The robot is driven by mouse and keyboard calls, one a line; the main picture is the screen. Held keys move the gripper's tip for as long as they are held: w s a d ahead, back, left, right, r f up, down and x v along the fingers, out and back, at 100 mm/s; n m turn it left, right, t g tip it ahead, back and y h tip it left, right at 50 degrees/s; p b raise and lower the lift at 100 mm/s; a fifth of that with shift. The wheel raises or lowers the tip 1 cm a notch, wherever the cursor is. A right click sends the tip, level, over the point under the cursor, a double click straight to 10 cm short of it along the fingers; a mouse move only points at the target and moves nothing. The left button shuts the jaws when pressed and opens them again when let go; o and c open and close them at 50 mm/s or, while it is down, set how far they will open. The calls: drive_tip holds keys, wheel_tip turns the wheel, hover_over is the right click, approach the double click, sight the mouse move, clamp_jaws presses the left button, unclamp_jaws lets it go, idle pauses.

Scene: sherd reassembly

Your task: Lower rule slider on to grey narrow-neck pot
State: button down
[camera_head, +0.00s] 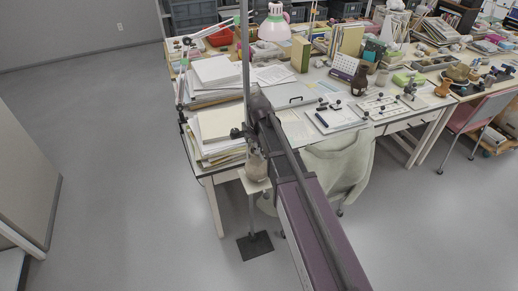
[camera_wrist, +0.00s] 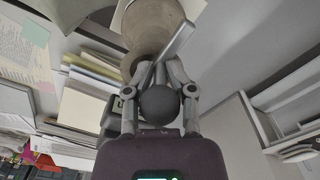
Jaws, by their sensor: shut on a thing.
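The grey narrow-neck pot (camera_head: 256,168) stands on a small pale platform (camera_head: 247,186) on the upright rod. In the wrist view its brownish-grey body (camera_wrist: 150,24) fills the top middle, with the narrower neck toward my gripper. The rule slider (camera_head: 238,132) is a dark piece at the rod, above the pot. In the wrist view a grey bar (camera_wrist: 178,48), apparently the slider's, crosses beside the pot's neck. My gripper (camera_wrist: 157,72) is shut on the slider, its fingertips close to the neck. Whether the slider touches the pot cannot be told; a dark round knob and the fingers hide the contact.
The rod (camera_head: 246,60) stands on a dark floor plate (camera_head: 255,246). A cluttered desk is right behind it, with paper stacks (camera_head: 220,124) and a lamp (camera_head: 274,24). A draped chair (camera_head: 338,165) is to the right. Floor at left is clear.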

drive_tip(key=shift+s, duration=0.1)
drive_tip(key=c, duration=0.7)
unclamp_jaws()
drive_tip(key=shift+r, duration=0.1)
wheel_tip(320, 180, up, 27)
drive_tip(key=p, duration=2.7)
drive_tip(key=shift+r+p, duration=0.2)
drive_tip(key=shift+p, duration=0.15)
drive_tip(key=s+d+f+m+b, duration=0.5)
drive_tip(key=s+f+b, duration=0.3)
drive_tip(key=f+b, duration=0.3)
drive_tip(key=s+d+f+m+b, duration=0.5)
drive_tip(key=s+f+b, duration=0.4)
drive_tip(key=f+b, duration=0.3)
drive_tip(key=shift+d, duration=0.25)
